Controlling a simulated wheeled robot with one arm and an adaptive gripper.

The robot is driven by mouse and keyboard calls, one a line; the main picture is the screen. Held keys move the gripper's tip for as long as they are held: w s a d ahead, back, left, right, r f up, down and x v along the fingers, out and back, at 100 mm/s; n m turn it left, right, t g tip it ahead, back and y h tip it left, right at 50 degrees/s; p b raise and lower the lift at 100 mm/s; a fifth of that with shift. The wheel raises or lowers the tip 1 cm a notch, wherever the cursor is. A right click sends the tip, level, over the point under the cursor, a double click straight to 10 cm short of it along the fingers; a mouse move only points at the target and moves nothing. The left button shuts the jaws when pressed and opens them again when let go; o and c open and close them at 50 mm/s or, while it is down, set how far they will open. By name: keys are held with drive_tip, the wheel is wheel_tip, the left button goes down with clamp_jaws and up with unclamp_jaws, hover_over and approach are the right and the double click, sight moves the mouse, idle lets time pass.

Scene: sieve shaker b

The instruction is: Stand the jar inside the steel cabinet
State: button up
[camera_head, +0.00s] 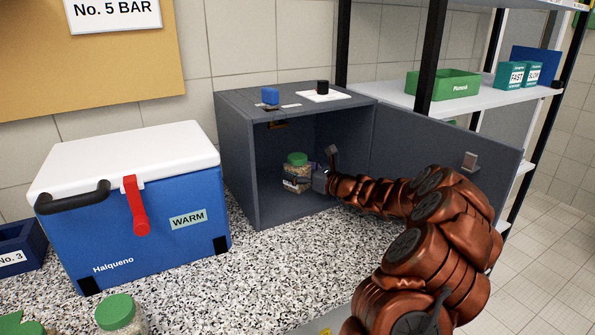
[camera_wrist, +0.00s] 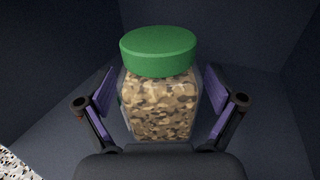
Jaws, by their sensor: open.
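The steel cabinet (camera_head: 237,165) is dark grey and stands on the counter with its door (camera_head: 440,155) swung open to the right. A jar (camera_head: 295,178) with a green lid and a tan, grainy filling stands upright inside on the cabinet floor. It also shows upright in the wrist view (camera_wrist: 160,105). My gripper (camera_head: 318,172) reaches in through the opening. In the wrist view my gripper (camera_wrist: 160,104) is open, with one finger on each side of the jar and a small gap visible on both sides. The jar's lower front is hidden by the gripper's palm.
A blue cool box (camera_head: 150,235) with a white lid stands left of the cabinet. Another green-lidded jar (camera_head: 120,313) is at the front left. A blue block (camera_head: 270,96) and a black block (camera_head: 322,87) sit on the cabinet top. Shelves (camera_head: 460,102) stand behind the door.

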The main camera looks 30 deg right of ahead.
sight(306, 172)
drive_tip(key=shift+b+v, duration=0.35)
drive_tip(key=shift+v, duration=3.45)
drive_tip(key=shift+r, duration=0.15)
